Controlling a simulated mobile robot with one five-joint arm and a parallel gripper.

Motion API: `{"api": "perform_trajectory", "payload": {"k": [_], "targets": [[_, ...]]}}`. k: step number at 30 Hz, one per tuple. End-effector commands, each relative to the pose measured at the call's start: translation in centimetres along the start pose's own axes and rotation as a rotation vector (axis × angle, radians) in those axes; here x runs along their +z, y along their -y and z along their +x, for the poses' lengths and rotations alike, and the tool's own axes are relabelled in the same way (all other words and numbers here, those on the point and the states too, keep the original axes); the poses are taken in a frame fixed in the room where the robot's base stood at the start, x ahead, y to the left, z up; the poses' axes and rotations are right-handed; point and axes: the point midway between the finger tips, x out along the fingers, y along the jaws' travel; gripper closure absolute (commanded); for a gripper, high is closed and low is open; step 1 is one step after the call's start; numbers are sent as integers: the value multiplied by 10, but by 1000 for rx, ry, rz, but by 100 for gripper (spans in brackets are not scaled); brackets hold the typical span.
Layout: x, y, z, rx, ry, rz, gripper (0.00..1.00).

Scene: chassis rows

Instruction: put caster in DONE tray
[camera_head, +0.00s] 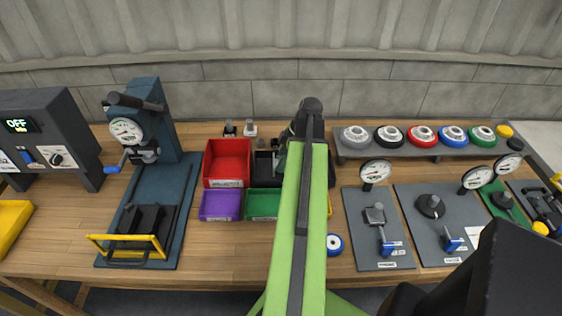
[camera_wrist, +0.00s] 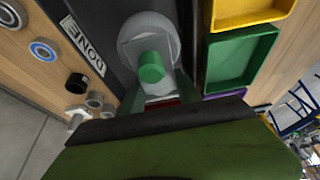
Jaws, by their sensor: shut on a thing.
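My gripper (camera_wrist: 160,95) is shut on the caster (camera_wrist: 165,28), a pale grey round part with a green stub facing the wrist camera. The caster is over the dark DONE tray (camera_wrist: 112,40), whose white DONE label shows on its left side in the wrist view. I cannot tell whether the caster touches the tray floor. In the head view the black tray (camera_head: 263,172) shows left of my green arm, which hides much of it. The gripper and the caster are mostly hidden there.
Red (camera_head: 228,160), purple (camera_head: 220,205) and green (camera_head: 262,205) bins stand close to the tray's left and front. Small metal parts (camera_head: 250,128) stand behind. A press (camera_head: 145,170) is at left; gauge plates (camera_head: 378,245) and a wheel rack (camera_head: 415,148) are at right.

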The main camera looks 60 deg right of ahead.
Motion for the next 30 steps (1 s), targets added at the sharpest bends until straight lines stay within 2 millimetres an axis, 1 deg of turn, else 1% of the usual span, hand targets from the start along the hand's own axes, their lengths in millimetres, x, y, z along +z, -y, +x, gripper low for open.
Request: {"api": "perform_trajectory", "payload": {"k": [5,30], "targets": [[1,0,2,0,-1,0,100],[12,0,28,0,-1,1,100]]}}
